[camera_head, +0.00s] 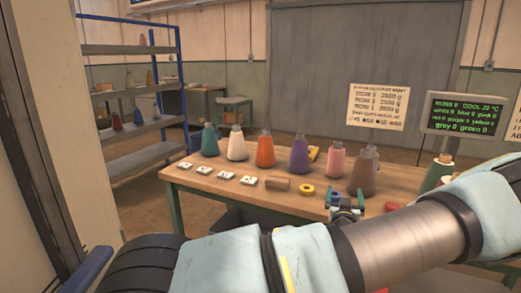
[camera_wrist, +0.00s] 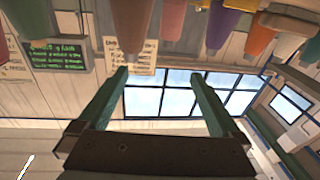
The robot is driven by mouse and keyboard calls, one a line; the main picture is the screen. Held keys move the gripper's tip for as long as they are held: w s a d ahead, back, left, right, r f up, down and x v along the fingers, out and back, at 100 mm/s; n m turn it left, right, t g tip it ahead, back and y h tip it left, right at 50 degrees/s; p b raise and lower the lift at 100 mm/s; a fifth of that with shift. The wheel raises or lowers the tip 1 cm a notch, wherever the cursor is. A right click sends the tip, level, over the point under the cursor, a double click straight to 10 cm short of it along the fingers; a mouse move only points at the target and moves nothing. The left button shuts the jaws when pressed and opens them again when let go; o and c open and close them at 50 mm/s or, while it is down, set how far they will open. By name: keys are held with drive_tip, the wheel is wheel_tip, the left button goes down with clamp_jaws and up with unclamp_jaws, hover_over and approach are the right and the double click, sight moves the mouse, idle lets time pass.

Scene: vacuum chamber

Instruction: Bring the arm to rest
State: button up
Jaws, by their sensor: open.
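My gripper (camera_head: 345,206) is out over the near edge of the wooden table (camera_head: 225,176), close to a brown cone (camera_head: 362,178). Its two green fingers stand wide apart in the wrist view (camera_wrist: 160,75), and nothing is between them. My arm reaches across the lower right of the head view and hides part of the table's right side. The wrist view is upside down; the brown cone (camera_wrist: 131,22) hangs from its top edge, near the fingers.
Teal (camera_head: 209,140), white (camera_head: 236,144), orange (camera_head: 265,152), purple (camera_head: 299,154) and pink (camera_head: 336,161) cones line the table. Small white cards (camera_head: 226,175), a brown cylinder (camera_head: 277,183) and a yellow ring (camera_head: 307,190) lie in front. A shelf rack (camera_head: 135,130) stands left. Bare floor lies left of the table.

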drive_tip(key=a+f+n+g+y, duration=0.3)
drive_tip(key=a+g, duration=0.1)
drive_tip(key=a, duration=0.6)
drive_tip(key=a+f+n+g+y, duration=0.2)
drive_tip(key=a+g+y, duration=0.2)
drive_tip(key=a, duration=0.5)
drive_tip(key=s+a+r+m+g, duration=0.1)
drive_tip(key=s+a+r+g, duration=0.3)
drive_tip(key=s, duration=0.6)
drive_tip(key=s+a+r+m+g+h, duration=0.1)
drive_tip(key=s+a+r+g, duration=0.3)
drive_tip(key=s+a+r, duration=0.4)
drive_tip(key=shift+s+a+m, duration=0.5)
drive_tip(key=shift+s+a, duration=0.65)
drive_tip(key=shift+a, duration=0.05)
